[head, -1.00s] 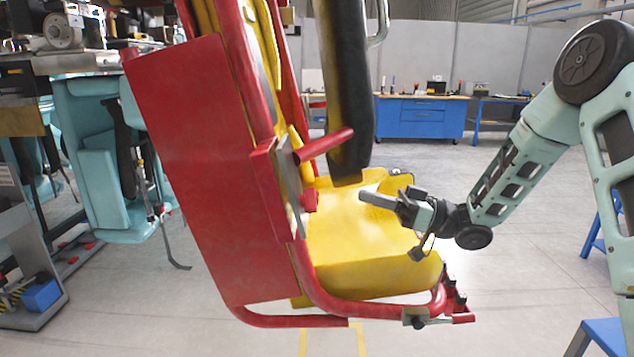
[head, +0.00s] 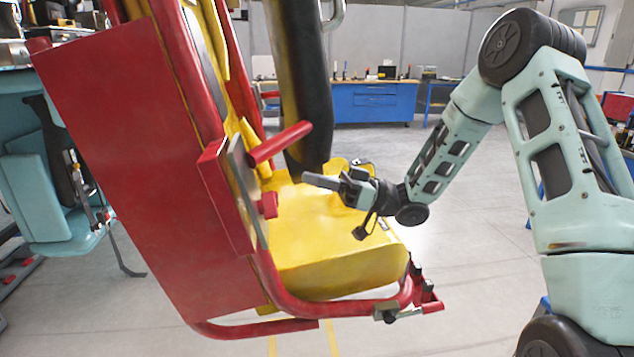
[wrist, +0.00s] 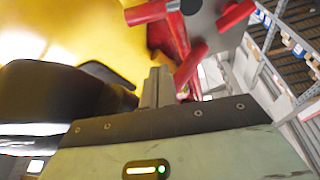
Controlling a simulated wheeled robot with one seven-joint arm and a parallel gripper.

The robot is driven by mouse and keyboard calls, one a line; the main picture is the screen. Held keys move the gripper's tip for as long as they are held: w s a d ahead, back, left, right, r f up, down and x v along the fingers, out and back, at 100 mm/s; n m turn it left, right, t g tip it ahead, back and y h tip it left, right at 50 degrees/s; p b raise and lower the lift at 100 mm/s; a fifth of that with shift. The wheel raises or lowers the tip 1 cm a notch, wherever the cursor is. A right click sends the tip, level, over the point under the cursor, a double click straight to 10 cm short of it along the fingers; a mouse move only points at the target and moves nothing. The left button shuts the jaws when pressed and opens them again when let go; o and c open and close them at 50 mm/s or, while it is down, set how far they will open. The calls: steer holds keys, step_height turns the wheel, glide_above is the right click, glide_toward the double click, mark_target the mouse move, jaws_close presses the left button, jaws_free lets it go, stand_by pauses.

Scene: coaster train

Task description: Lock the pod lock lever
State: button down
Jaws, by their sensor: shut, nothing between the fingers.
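The red and yellow pod (head: 130,160) hangs at the left and centre of the head view, with a yellow seat (head: 330,250). A red lever bar (head: 280,143) sticks out from the grey plate (head: 238,180) on its side. A shorter red knob (head: 268,204) sits below it. My gripper (head: 312,181) is over the seat, to the right of the plate, its fingers together and pointing left. In the wrist view the closed fingers (wrist: 158,88) are close to a red bar (wrist: 190,68). Whether they touch it is unclear.
A black padded restraint (head: 303,100) hangs just above my gripper. A red tube frame (head: 340,308) runs below the seat. A teal pod (head: 45,190) stands at the left. A blue workbench (head: 375,102) is at the back; open floor lies to the right.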

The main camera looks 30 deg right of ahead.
steer(key=p+x, duration=0.2)
steer(key=x, duration=0.5)
steer(key=f, duration=0.4)
steer(key=shift+s, duration=0.35)
